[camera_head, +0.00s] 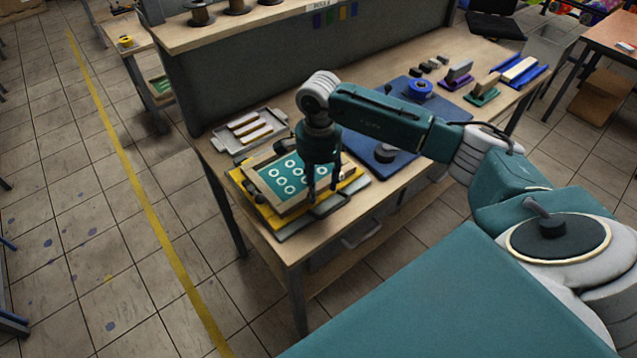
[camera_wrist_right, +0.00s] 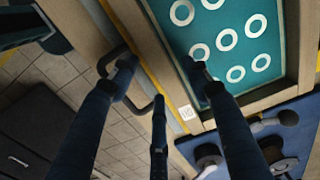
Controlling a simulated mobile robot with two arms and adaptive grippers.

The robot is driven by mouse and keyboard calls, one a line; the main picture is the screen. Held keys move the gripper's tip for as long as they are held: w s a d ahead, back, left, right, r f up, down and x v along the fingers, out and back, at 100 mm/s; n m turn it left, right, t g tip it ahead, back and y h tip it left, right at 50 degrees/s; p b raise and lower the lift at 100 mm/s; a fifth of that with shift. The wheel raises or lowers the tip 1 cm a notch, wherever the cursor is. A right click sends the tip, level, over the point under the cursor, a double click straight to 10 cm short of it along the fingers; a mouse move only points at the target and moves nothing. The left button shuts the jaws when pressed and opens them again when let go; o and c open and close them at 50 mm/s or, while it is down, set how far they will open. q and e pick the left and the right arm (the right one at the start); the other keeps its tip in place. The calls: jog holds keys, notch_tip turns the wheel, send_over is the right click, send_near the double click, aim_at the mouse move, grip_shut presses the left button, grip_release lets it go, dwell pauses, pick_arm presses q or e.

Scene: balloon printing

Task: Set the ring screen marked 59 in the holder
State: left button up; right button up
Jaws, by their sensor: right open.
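The ring screen, a wooden frame with teal mesh and white rings, (camera_head: 273,179) lies flat over a yellow-edged base (camera_head: 259,208) at the table's near left corner. It also shows in the right wrist view (camera_wrist_right: 213,34), where a small pale label (camera_wrist_right: 186,113) on its frame is too small to read. My right gripper (camera_head: 322,190) points down over the screen's near right side, fingers apart. In the wrist view its fingers (camera_wrist_right: 160,85) straddle the frame's edge; I cannot tell whether they touch it. A dark handle (camera_wrist_right: 112,62) shows by the left finger. My left gripper is not in view.
A grey tray (camera_head: 224,137) with several pale-and-brown bars stands behind the screen. A blue mat (camera_head: 371,149) lies to its right, with a blue tape roll (camera_head: 419,88) farther back. Squeegee-like blocks and a blue tray (camera_head: 536,75) fill the far right. A shelf rises behind.

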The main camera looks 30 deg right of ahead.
jog(key=shift+r+p, duration=0.45)
jog(key=shift+r, duration=0.1)
notch_tip(320, 180, up, 12)
jog(key=b, duration=0.5)
jog(key=shift+f, duration=0.15)
